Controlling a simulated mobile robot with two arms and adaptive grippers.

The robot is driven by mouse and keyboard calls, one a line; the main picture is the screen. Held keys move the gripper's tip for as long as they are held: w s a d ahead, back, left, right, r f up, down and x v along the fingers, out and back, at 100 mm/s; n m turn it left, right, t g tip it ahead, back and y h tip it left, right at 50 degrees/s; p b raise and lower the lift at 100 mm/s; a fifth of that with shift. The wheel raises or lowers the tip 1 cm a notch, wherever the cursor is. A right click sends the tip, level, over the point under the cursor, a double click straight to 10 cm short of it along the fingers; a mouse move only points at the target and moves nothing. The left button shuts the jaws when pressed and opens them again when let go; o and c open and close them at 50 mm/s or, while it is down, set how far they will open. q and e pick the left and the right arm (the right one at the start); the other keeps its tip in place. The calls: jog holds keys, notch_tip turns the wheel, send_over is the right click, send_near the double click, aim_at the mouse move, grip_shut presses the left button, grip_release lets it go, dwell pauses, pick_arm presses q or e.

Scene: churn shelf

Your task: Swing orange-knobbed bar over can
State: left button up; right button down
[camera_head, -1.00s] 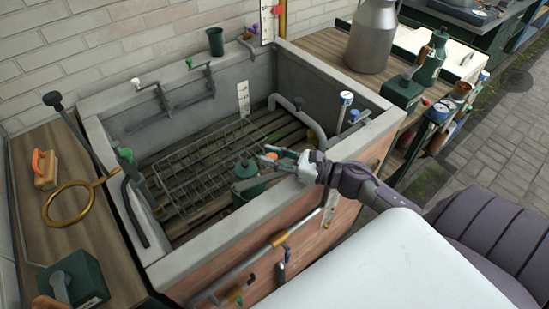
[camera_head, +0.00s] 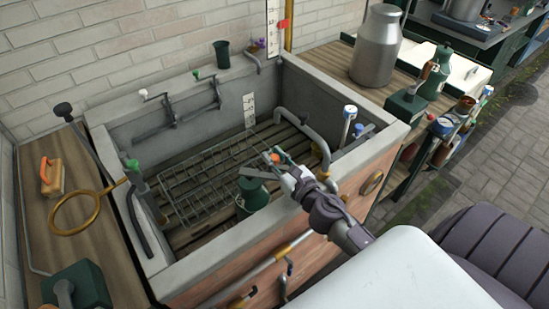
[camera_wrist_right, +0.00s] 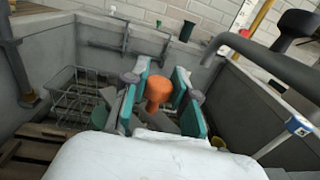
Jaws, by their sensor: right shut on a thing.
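The can (camera_head: 253,193) is dark green and stands inside the stone trough near its front wall. My right gripper (camera_head: 275,161) is just above and to the right of the can in the head view. It is shut on the orange knob, which shows clearly between the teal fingers in the right wrist view (camera_wrist_right: 158,90). A grey bar (camera_head: 253,172) shows at the can's top, left of the gripper. Whether it lies fully over the can I cannot tell. The fingers and wrist hide part of the bar. My left gripper is not in view.
The stone trough's rim (camera_head: 215,268) surrounds the work area. A wire basket (camera_head: 190,190) lies in the trough left of the can. A curved grey pipe (camera_head: 310,135) stands at the right. A large milk churn (camera_head: 377,48) stands on the wooden bench at the back right.

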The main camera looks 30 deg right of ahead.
jog(key=shift+r, duration=0.1)
dwell(0.3)
jog(key=c, duration=0.9)
grip_release()
jog(key=shift+w, duration=0.1)
jog(key=s, duration=1.2)
jog(key=shift+d, duration=0.15)
